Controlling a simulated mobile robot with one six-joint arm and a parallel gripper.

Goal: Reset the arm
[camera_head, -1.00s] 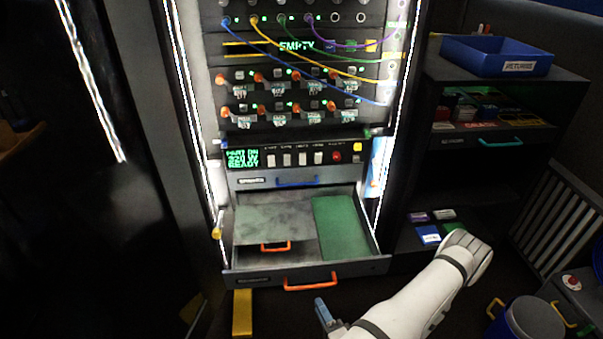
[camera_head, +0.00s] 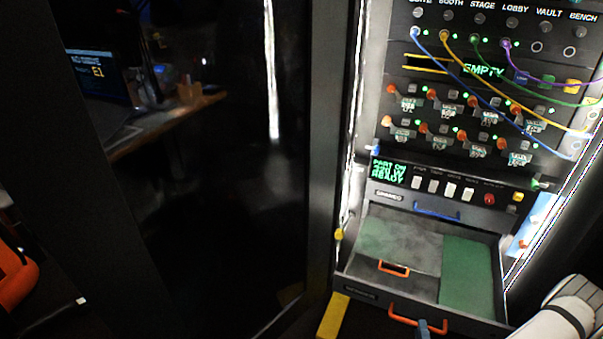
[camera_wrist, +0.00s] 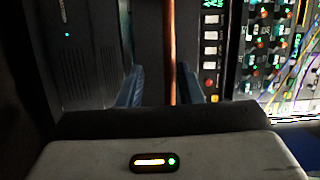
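My gripper (camera_wrist: 167,80) shows in the wrist view as two blue fingers standing well apart. I see nothing held between them; an orange-brown strip passes behind the gap. In the head view only a blue part of my gripper (camera_head: 432,328) shows at the bottom edge, by the orange handle (camera_head: 416,316) of the open drawer (camera_head: 362,288). I cannot tell whether it touches the handle. My white arm shows at the lower right corner, mostly cut off.
The rack panel (camera_head: 455,182) with switches, cables and a screen reading "EMPTY" stands above the drawer. The drawer holds a grey plate and a green pad (camera_head: 468,275). A bench (camera_head: 165,125) with a monitor stands at the left. An orange object (camera_head: 15,275) is at the left edge.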

